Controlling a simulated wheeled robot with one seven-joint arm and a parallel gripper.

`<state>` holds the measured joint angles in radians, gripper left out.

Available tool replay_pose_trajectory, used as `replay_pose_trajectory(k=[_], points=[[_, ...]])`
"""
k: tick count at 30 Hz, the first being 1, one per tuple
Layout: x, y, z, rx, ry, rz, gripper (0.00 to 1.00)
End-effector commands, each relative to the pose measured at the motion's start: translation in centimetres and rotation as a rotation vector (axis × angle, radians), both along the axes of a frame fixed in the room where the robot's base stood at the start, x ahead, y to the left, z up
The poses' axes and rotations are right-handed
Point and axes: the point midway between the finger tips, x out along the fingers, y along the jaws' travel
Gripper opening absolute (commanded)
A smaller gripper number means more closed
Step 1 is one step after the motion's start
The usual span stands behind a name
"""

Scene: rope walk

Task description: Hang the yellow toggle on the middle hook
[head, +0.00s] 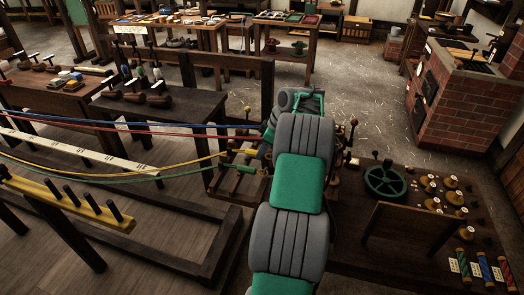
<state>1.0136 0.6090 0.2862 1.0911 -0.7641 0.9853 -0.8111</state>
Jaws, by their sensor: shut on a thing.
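My arm reaches from the bottom edge up over the rope machine. My gripper (260,154) hangs down at the left of the arm, small and partly covered by it, with its fingertips hard to make out. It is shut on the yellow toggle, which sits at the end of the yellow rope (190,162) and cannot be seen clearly. The rope runs in from the left edge, sags and rises to the gripper. The hooks on the wooden machine frame (222,182) are too small or hidden behind my arm, so I cannot tell the toggle's distance from the middle hook.
A blue rope (160,124), a red rope (160,134) and a green rope (150,179) run alongside. A yellow rail with black pegs (75,205) stands at left. A bench with a green handwheel (387,180) and spools lies right. A brick stove (460,105) stands further back.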

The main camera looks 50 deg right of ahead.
Motion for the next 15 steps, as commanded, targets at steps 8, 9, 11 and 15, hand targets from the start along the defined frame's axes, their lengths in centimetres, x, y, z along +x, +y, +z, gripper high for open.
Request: replay_pose_trajectory(k=[8,9,11,15], points=[[-0.19,-0.07,-0.15,0.0,0.0,0.0,0.0],[-0.19,-0.07,-0.15,0.0,0.0,0.0,0.0],[-0.18,-0.07,-0.14,0.0,0.0,0.0,0.28],[-0.18,-0.07,-0.14,0.0,0.0,0.0,0.39]])
